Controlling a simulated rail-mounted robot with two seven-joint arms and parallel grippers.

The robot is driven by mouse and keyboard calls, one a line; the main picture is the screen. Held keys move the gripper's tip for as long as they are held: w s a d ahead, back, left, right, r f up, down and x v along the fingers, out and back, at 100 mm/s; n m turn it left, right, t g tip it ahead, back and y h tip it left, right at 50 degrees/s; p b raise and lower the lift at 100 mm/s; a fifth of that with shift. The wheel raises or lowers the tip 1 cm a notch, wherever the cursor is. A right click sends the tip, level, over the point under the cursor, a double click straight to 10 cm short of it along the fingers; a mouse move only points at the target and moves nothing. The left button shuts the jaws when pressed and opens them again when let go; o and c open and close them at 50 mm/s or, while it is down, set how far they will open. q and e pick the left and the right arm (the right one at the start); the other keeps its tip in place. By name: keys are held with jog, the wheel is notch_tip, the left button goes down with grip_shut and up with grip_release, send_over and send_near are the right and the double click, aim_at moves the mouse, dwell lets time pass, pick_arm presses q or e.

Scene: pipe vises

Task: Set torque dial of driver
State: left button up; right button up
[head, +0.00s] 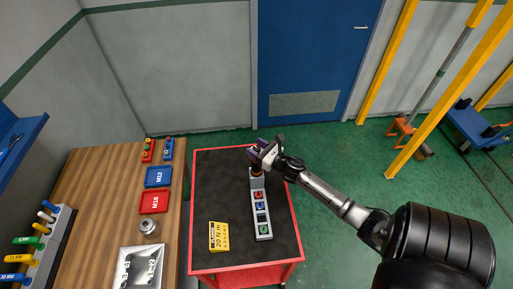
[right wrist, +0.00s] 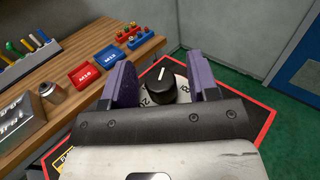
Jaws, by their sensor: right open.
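The torque dial (right wrist: 160,88) is a black knob with a white pointer line on a pale disc with numbers, partly hidden by my right gripper. My right gripper (right wrist: 163,80) has its two purple fingers apart, one on each side of the knob, with gaps visible. In the head view my right gripper (head: 262,150) is over the far end of a long grey unit (head: 262,220) with coloured buttons. A yellow card (head: 219,236) reading 20 N m lies left of the unit. My left gripper is not in view.
The unit and card are on a red-rimmed cart (head: 205,190) with a black top.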

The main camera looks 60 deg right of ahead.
jog(key=c, duration=0.9)
